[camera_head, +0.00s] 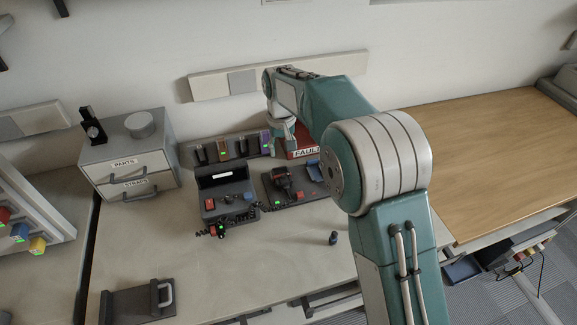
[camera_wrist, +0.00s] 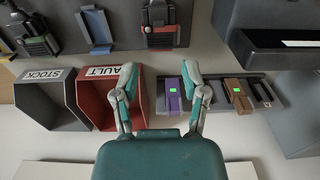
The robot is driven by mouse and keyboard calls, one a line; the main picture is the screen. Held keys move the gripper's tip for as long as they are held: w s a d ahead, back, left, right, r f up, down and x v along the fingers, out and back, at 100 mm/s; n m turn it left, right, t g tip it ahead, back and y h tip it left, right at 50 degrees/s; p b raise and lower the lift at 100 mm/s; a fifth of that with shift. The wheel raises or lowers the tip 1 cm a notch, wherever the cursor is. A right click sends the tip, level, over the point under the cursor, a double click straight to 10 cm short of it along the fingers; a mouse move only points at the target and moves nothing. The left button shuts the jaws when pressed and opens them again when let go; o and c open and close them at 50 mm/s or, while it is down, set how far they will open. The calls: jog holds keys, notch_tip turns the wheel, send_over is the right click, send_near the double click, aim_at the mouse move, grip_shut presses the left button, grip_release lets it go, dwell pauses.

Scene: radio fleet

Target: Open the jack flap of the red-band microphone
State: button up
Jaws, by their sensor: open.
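My gripper (camera_wrist: 160,84) is open and empty in the wrist view, its fingers spread over the wall side of the bench, beside the red FAULT bin (camera_wrist: 100,105) and a purple-marked pack (camera_wrist: 173,96). In the head view, a small dark device with a red mark and green light (camera_head: 219,229) lies with black coiled cord at the front of a grey box (camera_head: 211,180). It may be the red-band microphone. A black device with a red-orange band (camera_wrist: 161,33) also shows in a cradle, and in the head view (camera_head: 283,184). No jack flap can be made out.
A charger rack (camera_head: 211,152) with colour-marked packs stands along the wall. A grey STOCK bin (camera_wrist: 45,102) is beside the FAULT bin. A small dark cylinder (camera_head: 333,238) stands on the bench. Drawers (camera_head: 130,175) are at left. The front of the bench is mostly clear.

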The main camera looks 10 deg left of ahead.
aim_at(283, 175)
notch_tip(283, 175, down, 10)
jog(key=shift+d+r, duration=0.1)
dwell(0.4)
grip_shut()
